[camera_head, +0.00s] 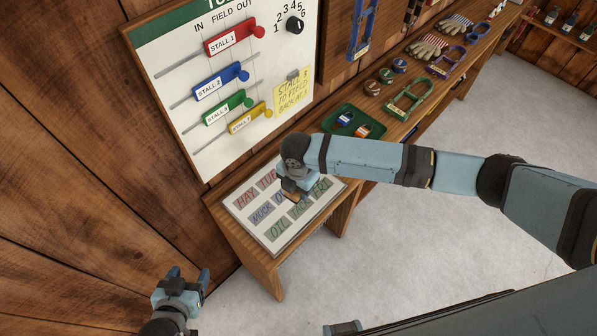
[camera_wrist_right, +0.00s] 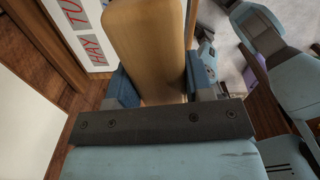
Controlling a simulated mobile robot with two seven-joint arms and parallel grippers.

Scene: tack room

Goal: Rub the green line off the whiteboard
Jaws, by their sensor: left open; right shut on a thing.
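The whiteboard (camera_head: 268,242) lies on the low end of the wooden bench. It carries a red line (camera_head: 245,199) starting "HAY TUE", a blue line (camera_head: 262,217) starting "MUCK", and a green line (camera_head: 280,229) reading about "OIL TACK FRI". The green line is nearest the bench's front edge. My right gripper (camera_head: 294,190) is over the board and covers part of the writing. It is shut on a wooden block, likely the eraser (camera_wrist_right: 146,45), which fills the space between the fingers. I cannot tell whether the block touches the board. My left gripper (camera_head: 190,279) is open and empty, low at the left.
A wall board (camera_head: 180,125) with coloured stall sliders and a yellow note (camera_head: 293,93) stands behind the whiteboard. A green tray (camera_head: 338,112) with small tins, brushes and gloves (camera_head: 428,46) line the bench further right. The concrete floor in front is clear.

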